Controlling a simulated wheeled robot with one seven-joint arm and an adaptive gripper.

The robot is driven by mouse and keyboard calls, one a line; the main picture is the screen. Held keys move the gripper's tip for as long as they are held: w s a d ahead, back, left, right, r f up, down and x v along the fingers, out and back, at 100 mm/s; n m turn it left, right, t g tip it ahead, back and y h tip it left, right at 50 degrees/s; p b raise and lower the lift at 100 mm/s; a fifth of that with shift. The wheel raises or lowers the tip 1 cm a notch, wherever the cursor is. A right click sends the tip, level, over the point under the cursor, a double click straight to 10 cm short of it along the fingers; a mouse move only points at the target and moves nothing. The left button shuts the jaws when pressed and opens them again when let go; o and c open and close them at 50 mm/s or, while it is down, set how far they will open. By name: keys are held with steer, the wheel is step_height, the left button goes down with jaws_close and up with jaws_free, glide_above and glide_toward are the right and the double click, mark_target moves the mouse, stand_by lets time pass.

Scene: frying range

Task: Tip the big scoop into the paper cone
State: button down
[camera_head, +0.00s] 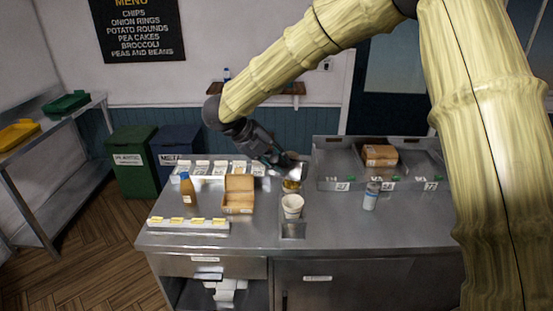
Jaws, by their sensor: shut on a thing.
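My gripper (274,159) reaches down over the counter from the back and is shut on the big scoop (299,171). The scoop is shiny metal, with something golden-brown (291,186) at its lower front. The white paper cone (292,204) stands upright in a metal holder (293,231) on the counter, just below and in front of the scoop. Whether the scoop touches the cone's rim is too small to tell. The cone's inside is mostly not visible.
An open cardboard box (238,203) and an orange-brown bottle (187,189) stand left of the cone. A shaker (370,197) stands to the right. Behind it, a metal bay (336,166) holds a brown box (380,155). The counter's front right (400,225) is clear.

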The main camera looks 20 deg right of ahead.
steer(key=shift+w+d+r+p, duration=0.25)
steer(key=shift+w+r+p, duration=0.1)
steer(key=shift+r+p, duration=0.35)
steer(key=shift+w+d+f+g+y, duration=0.1)
steer(key=shift+w+d+g+y, duration=0.05)
steer(key=shift+w+g+y, duration=0.15)
steer(key=shift+w+d+r+n+g+y, duration=0.2)
steer(key=shift+w+d+r+g+y, duration=0.1)
steer(key=shift+w+d+r+g, duration=0.25)
steer(key=shift+w+d+r+n+g+y, duration=0.2)
steer(key=shift+w+d+r+g+y, duration=0.1)
steer(key=shift+w+r, duration=0.35)
